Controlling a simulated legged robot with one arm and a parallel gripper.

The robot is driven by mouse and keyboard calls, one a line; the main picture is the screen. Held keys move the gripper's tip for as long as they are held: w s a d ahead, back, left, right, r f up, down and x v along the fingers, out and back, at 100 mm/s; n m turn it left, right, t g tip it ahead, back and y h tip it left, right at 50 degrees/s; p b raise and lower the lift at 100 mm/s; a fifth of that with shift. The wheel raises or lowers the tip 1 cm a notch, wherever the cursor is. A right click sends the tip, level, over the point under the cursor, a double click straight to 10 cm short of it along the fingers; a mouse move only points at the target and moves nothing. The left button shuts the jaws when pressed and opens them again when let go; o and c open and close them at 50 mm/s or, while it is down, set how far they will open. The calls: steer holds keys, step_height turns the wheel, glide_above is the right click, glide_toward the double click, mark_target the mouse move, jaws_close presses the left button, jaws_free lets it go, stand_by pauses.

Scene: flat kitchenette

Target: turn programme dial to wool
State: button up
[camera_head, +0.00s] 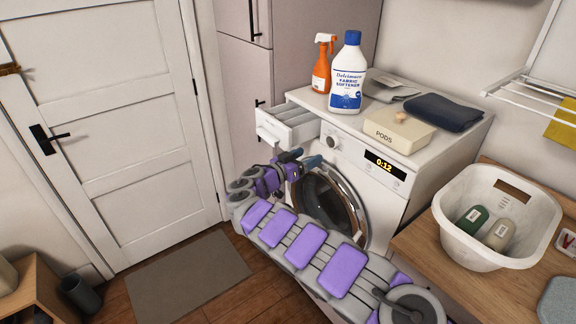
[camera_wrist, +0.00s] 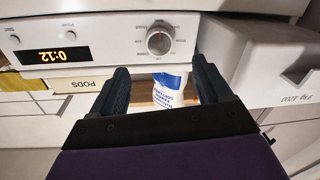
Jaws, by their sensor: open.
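The programme dial (camera_head: 332,141) is a round knob on the white washing machine's front panel, between the open drawer and the display. The wrist view, which is upside down, shows the dial (camera_wrist: 160,40) with a light ring and small printed marks around it; the programme names are too small to read. My gripper (camera_wrist: 161,84) is open and empty, its two dark fingers apart. In the picture the dial lies beyond the fingertips, roughly centred between them, not touched. In the head view my gripper (camera_head: 303,165) is just below and left of the dial.
The detergent drawer (camera_head: 289,127) is pulled out beside the dial. The display (camera_head: 384,165) reads 0:12. A softener bottle (camera_head: 347,75), orange spray bottle (camera_head: 321,66), pods box (camera_head: 399,132) and dark folded cloth (camera_head: 443,112) are on top. A white basket (camera_head: 454,226) stands right.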

steer(key=v, duration=0.7)
steer(key=shift+s+a+p, duration=0.15)
steer(key=shift+a+p, duration=0.05)
steer(key=shift+p, duration=0.25)
steer(key=shift+d+r, duration=0.1)
steer(key=shift+d, duration=0.05)
